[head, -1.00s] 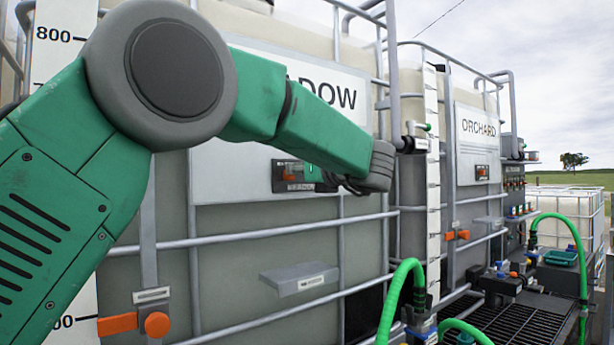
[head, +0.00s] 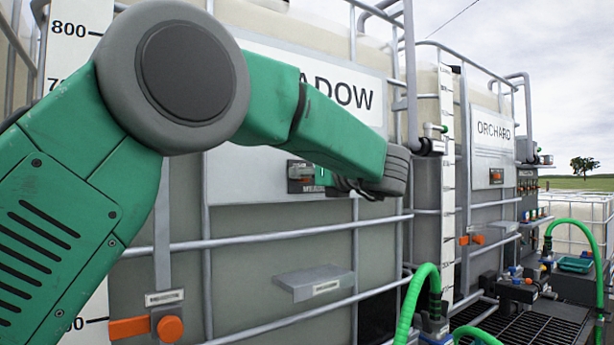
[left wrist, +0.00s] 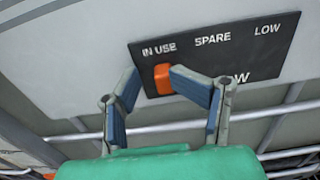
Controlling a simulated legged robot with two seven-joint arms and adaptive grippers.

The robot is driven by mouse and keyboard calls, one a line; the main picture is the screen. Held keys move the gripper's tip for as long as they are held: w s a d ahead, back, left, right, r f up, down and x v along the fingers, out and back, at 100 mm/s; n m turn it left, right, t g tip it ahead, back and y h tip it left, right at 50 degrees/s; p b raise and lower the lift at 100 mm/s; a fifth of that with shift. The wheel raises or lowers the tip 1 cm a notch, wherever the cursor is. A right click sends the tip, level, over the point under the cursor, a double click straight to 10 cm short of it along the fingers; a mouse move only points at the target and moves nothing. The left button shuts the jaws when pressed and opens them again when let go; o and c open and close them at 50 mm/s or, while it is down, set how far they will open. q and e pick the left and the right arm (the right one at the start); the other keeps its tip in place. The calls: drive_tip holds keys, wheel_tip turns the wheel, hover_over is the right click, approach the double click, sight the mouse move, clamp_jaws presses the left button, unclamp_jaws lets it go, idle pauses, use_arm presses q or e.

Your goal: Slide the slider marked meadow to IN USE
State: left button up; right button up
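The meadow slider's black plate (left wrist: 262,62) shows in the left wrist view, with IN USE, SPARE and LOW along its top. The orange slider (left wrist: 161,80) sits at the left end, below IN USE. My left gripper (left wrist: 151,76) is open, with its fingers on either side of the slider. The right finger's tip is at the slider's right side and looks to touch it; the left finger is apart from it. The finger hides most of the plate's lower name. In the head view the plate (head: 300,170) is partly behind my left gripper (head: 348,186). My right gripper is not in view.
Metal cage bars (head: 270,240) run across the meadow tank below the plate. A grey ledge (head: 308,283) juts out lower down. The orchard tank with its own plate (head: 497,176) stands to the right. Green hoses (head: 420,290) rise at the lower right.

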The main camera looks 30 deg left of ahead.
use_arm(q)
drive_tip(key=shift+d+r, duration=0.1)
idle(0.3)
drive_tip(key=v, duration=1.2)
drive_tip(key=shift+a, duration=0.2)
drive_tip(key=shift+d+f, duration=0.1)
drive_tip(key=shift+f, duration=0.15)
